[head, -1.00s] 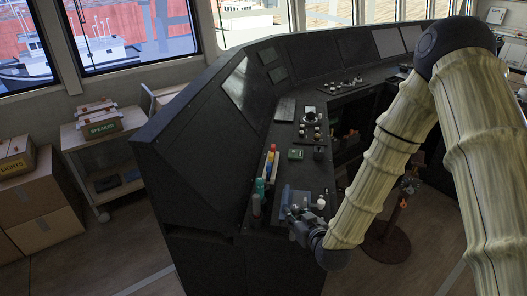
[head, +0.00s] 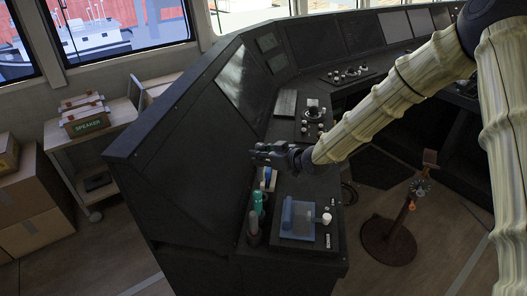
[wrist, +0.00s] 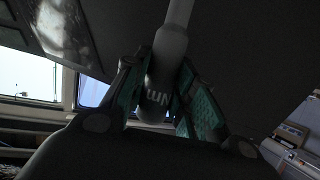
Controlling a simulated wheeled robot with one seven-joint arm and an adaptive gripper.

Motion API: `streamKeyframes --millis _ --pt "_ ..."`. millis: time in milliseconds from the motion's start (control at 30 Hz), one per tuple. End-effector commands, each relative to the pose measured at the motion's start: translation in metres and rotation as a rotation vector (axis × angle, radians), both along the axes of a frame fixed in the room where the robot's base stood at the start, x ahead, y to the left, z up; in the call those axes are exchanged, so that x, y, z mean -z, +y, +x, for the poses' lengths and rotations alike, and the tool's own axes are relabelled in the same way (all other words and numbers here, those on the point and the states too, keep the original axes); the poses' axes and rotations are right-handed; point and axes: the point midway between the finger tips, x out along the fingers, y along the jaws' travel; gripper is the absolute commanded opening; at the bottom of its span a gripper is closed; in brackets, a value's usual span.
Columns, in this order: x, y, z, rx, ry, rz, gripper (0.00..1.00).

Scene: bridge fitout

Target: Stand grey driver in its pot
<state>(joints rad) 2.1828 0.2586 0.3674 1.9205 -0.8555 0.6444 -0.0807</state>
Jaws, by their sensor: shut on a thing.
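My gripper (head: 262,153) is above the left wing of the dark console, over the far end of a row of coloured upright things. In the wrist view my gripper (wrist: 166,105) is shut on a grey driver (wrist: 168,58). Its thick, rounded handle, with pale lettering, lies between the green-lined fingers, and a thinner light-grey part runs to the top edge. The driver cannot be made out in the head view. A teal upright thing (head: 257,202) and a dark grey one (head: 254,224) stand near the console's left edge. I cannot tell which is the pot.
Knobs and a small screen lie beyond.

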Motion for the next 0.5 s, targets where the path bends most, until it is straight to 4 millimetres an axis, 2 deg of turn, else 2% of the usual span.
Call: streamKeyframes --millis 200,500 --pt "0.018 -0.006 -0.006 0.008 -0.005 0.0 0.0" --pt "0.025 -0.01 0.001 0.012 0.0 0.0 0.0"
